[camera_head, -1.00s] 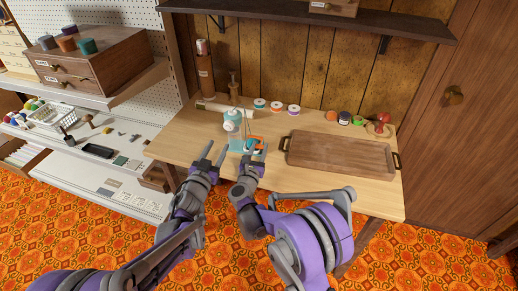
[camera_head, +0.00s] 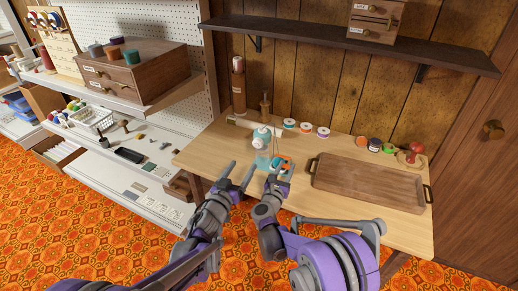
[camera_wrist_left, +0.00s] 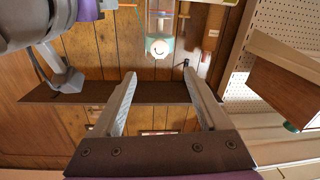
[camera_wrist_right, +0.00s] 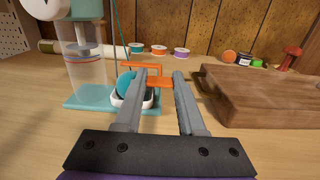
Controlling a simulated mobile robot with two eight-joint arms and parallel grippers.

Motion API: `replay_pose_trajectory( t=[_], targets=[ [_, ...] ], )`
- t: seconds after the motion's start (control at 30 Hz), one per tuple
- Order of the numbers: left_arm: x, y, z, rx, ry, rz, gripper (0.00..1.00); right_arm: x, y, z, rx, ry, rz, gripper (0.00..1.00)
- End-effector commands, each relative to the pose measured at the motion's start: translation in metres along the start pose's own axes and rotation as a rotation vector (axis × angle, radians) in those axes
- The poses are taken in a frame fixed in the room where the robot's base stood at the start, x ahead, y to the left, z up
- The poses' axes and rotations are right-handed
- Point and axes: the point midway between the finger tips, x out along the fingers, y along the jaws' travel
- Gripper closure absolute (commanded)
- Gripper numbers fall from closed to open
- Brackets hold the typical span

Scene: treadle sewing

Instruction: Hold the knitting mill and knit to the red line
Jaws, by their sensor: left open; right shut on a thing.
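The knitting mill is a teal and white machine with a clear tube (camera_wrist_right: 85,75) on a teal base (camera_wrist_right: 85,103); its head (camera_head: 263,137) shows in the head view. The left wrist view shows its teal and white end (camera_wrist_left: 160,46) upside down beyond the fingers. My left gripper (camera_head: 240,172) is open and empty, in front of the mill. My right gripper (camera_wrist_right: 160,76) is shut on an orange handle-like part (camera_wrist_right: 155,84) beside the mill's base. A teal yarn ball (camera_wrist_right: 126,82) sits in a white holder there.
A wooden tray (camera_head: 365,184) with dark handles lies right of the mill. Several thread spools (camera_head: 306,128) and a red mushroom-shaped thing (camera_head: 416,148) stand along the back. A dark shelf (camera_head: 350,42) crosses the wall above. Bare table (camera_head: 210,150) shows at left.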

Motion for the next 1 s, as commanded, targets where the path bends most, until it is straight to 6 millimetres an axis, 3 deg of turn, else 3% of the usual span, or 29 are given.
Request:
replay_pose_trajectory(
  t=[0.17,0.5,0.7,1.0],
  targets=[
    [0.009,0.000,0.000,-0.051,0.000,0.001,0.23,0.000,0.000,0.000,0.000,0.000,0.000,1.00],
    [0.075,0.000,0.000,-0.049,-0.001,0.002,0.23,0.000,0.000,0.000,0.000,0.000,0.000,1.00],
    [0.104,0.001,0.000,-0.048,-0.002,0.001,0.23,0.000,0.000,0.000,0.000,0.000,0.000,1.00],
    [0.117,0.000,0.000,-0.047,-0.002,0.000,0.23,0.000,0.000,0.000,0.000,0.000,0.000,1.00]
  ],
)
